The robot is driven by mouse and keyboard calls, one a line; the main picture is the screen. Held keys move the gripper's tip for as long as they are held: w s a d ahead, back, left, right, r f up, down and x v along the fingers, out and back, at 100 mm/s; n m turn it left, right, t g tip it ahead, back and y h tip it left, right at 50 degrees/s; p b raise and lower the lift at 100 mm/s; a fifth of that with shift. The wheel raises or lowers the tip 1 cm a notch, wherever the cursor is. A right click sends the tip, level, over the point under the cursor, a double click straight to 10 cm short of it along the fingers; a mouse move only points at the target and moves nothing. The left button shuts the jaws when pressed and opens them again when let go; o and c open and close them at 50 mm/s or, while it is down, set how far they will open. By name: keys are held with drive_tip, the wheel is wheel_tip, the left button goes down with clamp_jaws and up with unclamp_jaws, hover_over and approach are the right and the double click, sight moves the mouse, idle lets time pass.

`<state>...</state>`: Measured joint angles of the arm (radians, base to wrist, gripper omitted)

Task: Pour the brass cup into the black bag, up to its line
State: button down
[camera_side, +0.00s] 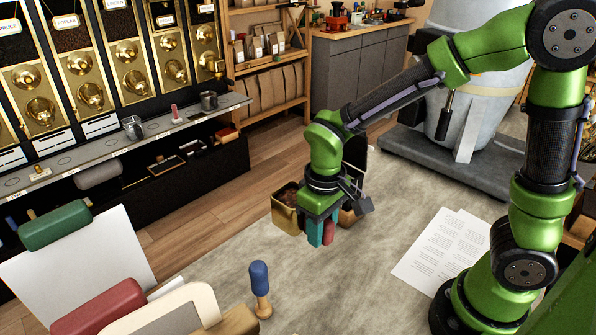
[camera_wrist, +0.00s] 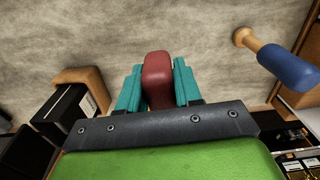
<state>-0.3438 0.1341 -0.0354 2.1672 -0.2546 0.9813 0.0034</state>
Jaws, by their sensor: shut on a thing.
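My gripper (camera_side: 321,232) points down over the grey worktop, its teal fingers shut on a red handle (camera_side: 328,231). The handle also shows between the fingers in the wrist view (camera_wrist: 156,78). A brass-coloured, square-sided cup (camera_side: 286,218) with dark brown contents sits just left of the fingers in the side view. Whether the red handle joins it is hidden. A brown piece (camera_side: 347,217) shows behind the fingers. A black upright shape (camera_side: 355,152) stands behind my wrist, mostly covered; I cannot tell if it is the black bag. No fill line is visible.
A blue-handled wooden tool (camera_side: 260,288) stands at the front; it also shows in the wrist view (camera_wrist: 282,60). Green (camera_side: 55,225) and red (camera_side: 97,307) rolls lie at front left. Paper sheets (camera_side: 443,250) lie right. Brass dispensers (camera_side: 90,93) line the left wall.

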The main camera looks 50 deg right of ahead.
drive_tip(key=w+d+r+m, duration=0.4)
drive_tip(key=d+r+m, duration=0.1)
drive_tip(key=d+r, duration=0.5)
drive_tip(key=shift+d+r+m, duration=0.15)
drive_tip(key=shift+d+m, duration=0.25)
drive_tip(key=shift+d, duration=0.05)
drive_tip(key=t+y, duration=0.1)
drive_tip(key=y, duration=0.1)
drive_tip(key=a+t+y, duration=0.1)
drive_tip(key=y, duration=0.2)
drive_tip(key=t+y, duration=0.2)
drive_tip(key=shift+w+a+r+y, duration=0.35)
drive_tip(key=shift+w+y, duration=0.05)
